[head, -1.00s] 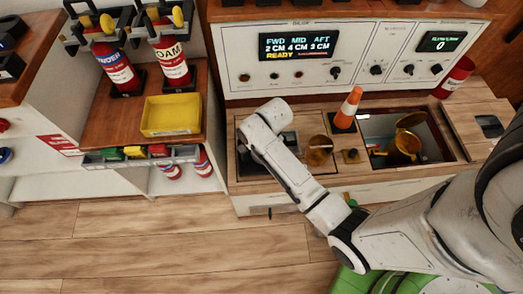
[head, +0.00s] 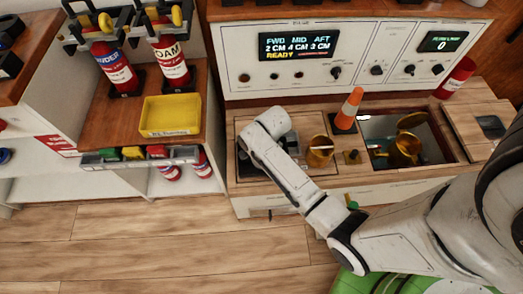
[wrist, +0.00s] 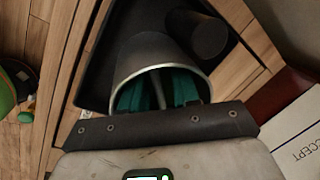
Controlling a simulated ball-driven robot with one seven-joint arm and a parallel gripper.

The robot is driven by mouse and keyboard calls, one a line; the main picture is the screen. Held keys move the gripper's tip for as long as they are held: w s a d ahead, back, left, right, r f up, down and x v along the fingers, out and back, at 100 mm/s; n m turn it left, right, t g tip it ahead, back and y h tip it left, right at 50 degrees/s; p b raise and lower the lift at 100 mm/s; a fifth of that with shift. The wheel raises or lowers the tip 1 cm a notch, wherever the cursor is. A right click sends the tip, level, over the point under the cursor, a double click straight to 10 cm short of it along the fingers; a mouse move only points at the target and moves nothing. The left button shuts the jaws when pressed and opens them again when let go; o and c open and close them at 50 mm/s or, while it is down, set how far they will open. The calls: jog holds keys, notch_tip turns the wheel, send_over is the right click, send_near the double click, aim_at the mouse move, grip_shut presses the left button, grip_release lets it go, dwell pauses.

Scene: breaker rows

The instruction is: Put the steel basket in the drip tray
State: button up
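The steel basket (wrist: 155,55) is a grey metal cup in the wrist view, its open rim towards the camera, inside a dark recess. A pale bar crosses its mouth. The teal fingers of my gripper (wrist: 160,92) are inside the rim, one on each side of this bar; whether they press on it I cannot tell. In the head view my arm's end is over the left bay of the bench and hides most of the basket. The drip tray (head: 170,115) is a yellow rectangular tray, empty, on the wooden counter to the left.
A brass basket (head: 320,150) stands right of my wrist, and another (head: 406,147) sits in an open bay. An orange cone (head: 348,110) stands behind. Fire extinguishers (head: 115,65) stand behind the tray. A control panel (head: 340,55) rises behind the bench. The floor in front is clear.

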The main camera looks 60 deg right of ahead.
notch_tip(320, 180, up, 11)
jog(key=s+p, duration=0.2)
jog(key=p, duration=0.1)
jog(key=s+a+r+n, duration=0.2)
jog(key=s+a+n, duration=0.3)
jog(key=n, duration=0.4)
jog(key=s+a+r+n+g, duration=0.1)
jog(key=s+a+r+n, duration=0.1)
jog(key=s+a+n, duration=0.3)
jog(key=s+n, duration=0.3)
jog(key=n, duration=0.2)
jog(key=shift+s+r, duration=0.15)
jog(key=shift+r, duration=0.1)
